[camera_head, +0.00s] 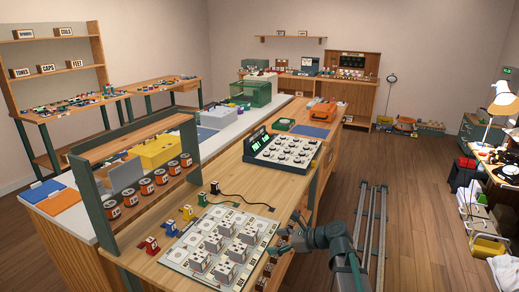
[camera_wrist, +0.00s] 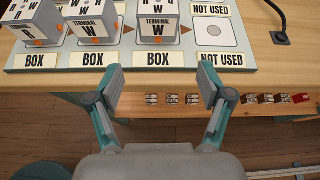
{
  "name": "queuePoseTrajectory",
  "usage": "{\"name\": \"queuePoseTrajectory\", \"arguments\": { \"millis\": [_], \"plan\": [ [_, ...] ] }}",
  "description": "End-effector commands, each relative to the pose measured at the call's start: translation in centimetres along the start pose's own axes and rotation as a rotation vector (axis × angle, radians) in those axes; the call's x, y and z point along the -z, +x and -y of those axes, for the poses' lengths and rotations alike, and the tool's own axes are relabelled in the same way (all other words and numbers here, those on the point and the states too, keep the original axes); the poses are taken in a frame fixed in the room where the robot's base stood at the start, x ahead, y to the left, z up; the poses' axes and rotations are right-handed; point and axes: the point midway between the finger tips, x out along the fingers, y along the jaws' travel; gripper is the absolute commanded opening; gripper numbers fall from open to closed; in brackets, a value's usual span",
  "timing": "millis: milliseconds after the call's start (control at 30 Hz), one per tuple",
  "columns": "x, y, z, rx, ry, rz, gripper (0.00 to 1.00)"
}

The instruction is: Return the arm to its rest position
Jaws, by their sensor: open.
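My gripper (camera_wrist: 161,90) is open and empty in the wrist view, its two teal fingers spread apart. It hovers just off the front edge of the wooden bench, facing a board (camera_wrist: 184,61) with rows labelled "BOX" and "NOT USED". A white block (camera_wrist: 158,27) marked "TERMINAL W" stands on the board ahead of the fingers, apart from them. In the head view my arm (camera_head: 325,238) reaches in from the lower right, and my gripper (camera_head: 282,240) is at the board's right edge. Several white blocks (camera_head: 222,243) stand on the board (camera_head: 180,261).
A console with round dials (camera_head: 283,150) stands farther along the bench. Small coloured pieces (camera_head: 170,228) and a row of orange-and-black cans (camera_head: 146,188) lie left of the board. Floor rails (camera_head: 376,225) run beside the bench. Open floor (camera_head: 420,215) lies to the right.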

Motion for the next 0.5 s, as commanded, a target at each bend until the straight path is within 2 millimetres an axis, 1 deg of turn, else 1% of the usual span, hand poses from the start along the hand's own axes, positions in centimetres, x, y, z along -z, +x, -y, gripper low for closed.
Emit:
{"name": "queuePoseTrajectory", "arguments": {
  "millis": [33, 67, 100, 167, 200, 267, 300, 367, 400, 467, 500],
  "plan": [
    [2.4, 0.3, -0.2, 0.001, -0.021, -0.041, 0.79],
    [3.8, 0.5, -0.3, 0.0, -0.038, -0.07, 0.79],
    [6.0, 0.6, -0.4, -0.002, -0.066, -0.111, 0.79],
    [8.4, 1.4, -1.7, -0.03, -0.117, -0.16, 0.79],
    [10.1, 1.9, -2.7, -0.054, -0.155, -0.192, 0.79],
    [12.9, 2.5, -4.2, -0.094, -0.215, -0.242, 0.79],
    [14.8, 2.9, -5.3, -0.125, -0.257, -0.274, 0.79],
    [17.6, 3.4, -7.2, -0.178, -0.321, -0.32, 0.79],
    [19.4, 3.7, -8.5, -0.217, -0.367, -0.35, 0.79],
    [22.1, 3.9, -10.4, -0.279, -0.433, -0.39, 0.79],
    [23.9, 3.9, -11.8, -0.323, -0.478, -0.414, 0.79]
  ]
}}
